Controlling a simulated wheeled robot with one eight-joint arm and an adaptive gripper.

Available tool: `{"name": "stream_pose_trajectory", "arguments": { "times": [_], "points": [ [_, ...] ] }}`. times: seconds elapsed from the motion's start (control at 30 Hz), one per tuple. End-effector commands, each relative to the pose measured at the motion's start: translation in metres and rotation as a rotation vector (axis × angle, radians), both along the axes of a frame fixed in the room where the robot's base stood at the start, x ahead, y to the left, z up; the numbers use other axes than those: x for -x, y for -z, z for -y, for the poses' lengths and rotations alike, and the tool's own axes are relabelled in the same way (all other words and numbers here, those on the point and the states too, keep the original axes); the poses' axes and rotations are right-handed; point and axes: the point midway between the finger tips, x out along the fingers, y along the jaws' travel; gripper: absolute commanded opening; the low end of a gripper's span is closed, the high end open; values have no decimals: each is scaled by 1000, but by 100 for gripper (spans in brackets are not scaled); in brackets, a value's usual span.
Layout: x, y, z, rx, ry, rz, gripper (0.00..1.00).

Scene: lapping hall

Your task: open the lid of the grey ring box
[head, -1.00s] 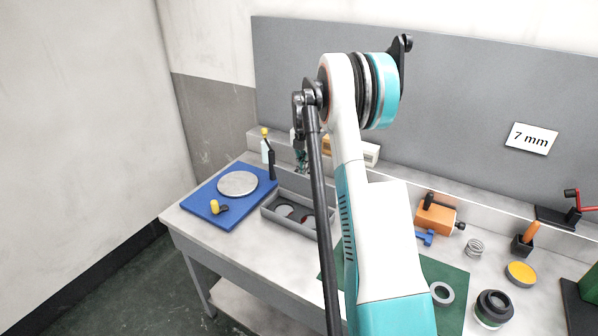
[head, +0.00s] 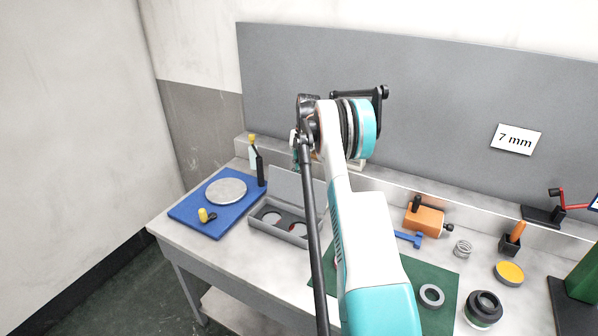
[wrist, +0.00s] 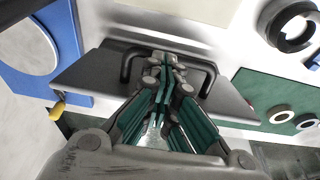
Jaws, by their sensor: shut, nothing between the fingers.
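The grey ring box (head: 285,232) stands on the bench right of the blue mat in the head view. Its lid (head: 288,187) is raised at the back edge, and round compartments show inside. My arm hides the box's right end. In the wrist view the dark grey panel (wrist: 85,75) between the blue and green mats seems to be the lid, with a black bent bar (wrist: 125,65) by the fingers. My gripper (wrist: 166,72) is shut and empty, over or close to that panel; contact cannot be told. In the head view it is mostly hidden behind my arm.
The blue mat (head: 184,208) holds a round grey plate (head: 226,191) and a yellow-knobbed item (head: 207,215). Bottles (head: 256,158) stand behind it. The green mat (head: 440,283), an orange block (head: 424,217) and a spring (head: 462,249) lie right. The bench front left is clear.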

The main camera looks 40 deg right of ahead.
Motion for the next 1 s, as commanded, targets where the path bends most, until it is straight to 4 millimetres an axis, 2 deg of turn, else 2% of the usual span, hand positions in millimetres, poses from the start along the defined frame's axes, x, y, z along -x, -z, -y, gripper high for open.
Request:
{"name": "stream_pose_trajectory", "arguments": {
  "times": [0.33, 0.47, 0.57, 0.9, 1.0],
  "points": [
    [0, 0, -1, 0, -1, 0, 0],
    [-1, -7, 1, 0, 0, 0, 0],
    [-2, -21, 5, 0, 0, 0, 0],
    [-6, -88, 21, 0, 1, 0, 0],
    [-7, -101, 24, 0, 1, 0, 0]
  ]
}}
